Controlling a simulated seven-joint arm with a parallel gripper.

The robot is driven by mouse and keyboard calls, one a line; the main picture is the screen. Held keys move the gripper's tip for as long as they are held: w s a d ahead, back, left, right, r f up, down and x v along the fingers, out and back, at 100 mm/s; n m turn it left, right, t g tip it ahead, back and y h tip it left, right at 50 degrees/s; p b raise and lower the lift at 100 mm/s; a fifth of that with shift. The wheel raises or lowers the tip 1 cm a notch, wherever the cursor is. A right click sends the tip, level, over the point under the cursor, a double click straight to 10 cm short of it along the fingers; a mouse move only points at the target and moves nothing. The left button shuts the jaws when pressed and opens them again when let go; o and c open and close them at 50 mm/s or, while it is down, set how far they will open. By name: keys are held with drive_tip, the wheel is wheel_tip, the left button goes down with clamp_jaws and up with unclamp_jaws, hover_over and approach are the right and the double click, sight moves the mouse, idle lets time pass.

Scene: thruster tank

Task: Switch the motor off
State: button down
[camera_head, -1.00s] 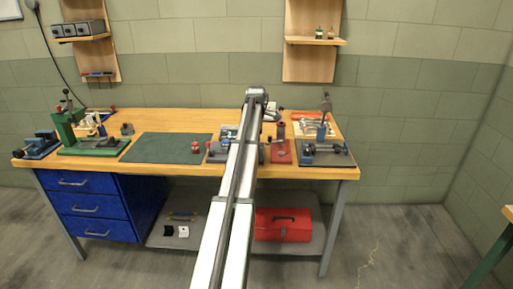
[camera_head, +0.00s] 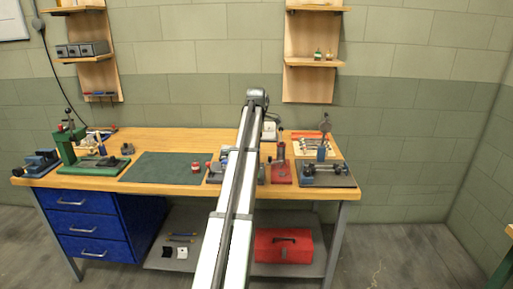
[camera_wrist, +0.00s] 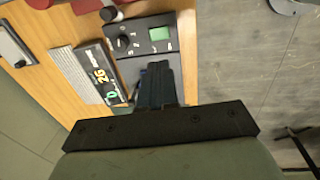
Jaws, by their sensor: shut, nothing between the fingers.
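A dark control box (camera_wrist: 138,57) lies on the wooden bench in the wrist view. It carries a black round knob (camera_wrist: 123,42) and a green square button or switch (camera_wrist: 159,34). My gripper (camera_wrist: 159,70) has its dark fingers together and empty, over the near part of this box, with the tips just below the green switch in the picture. I cannot tell whether they touch the box. The motor itself is not clearly identifiable. In the head view my arm covers much of this area, and the gripper is hidden there.
A display unit (camera_wrist: 102,75) showing digits sits left of the control box. The bench edge and open floor are to its right. In the head view a green mat (camera_head: 165,168), a green press (camera_head: 66,145) and a red base plate (camera_head: 281,172) share the bench.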

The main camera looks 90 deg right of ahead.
drive_tip(key=shift+d+r, duration=0.1)
drive_tip(key=shift+d, duration=0.55)
drive_tip(key=f, duration=0.4)
drive_tip(key=d+f, duration=0.1)
drive_tip(key=f, duration=0.9)
drive_tip(key=shift+d, duration=0.35)
drive_tip(key=shift+d+f, duration=0.1)
drive_tip(key=shift+f, duration=0.1)
drive_tip(key=shift+a, duration=0.2)
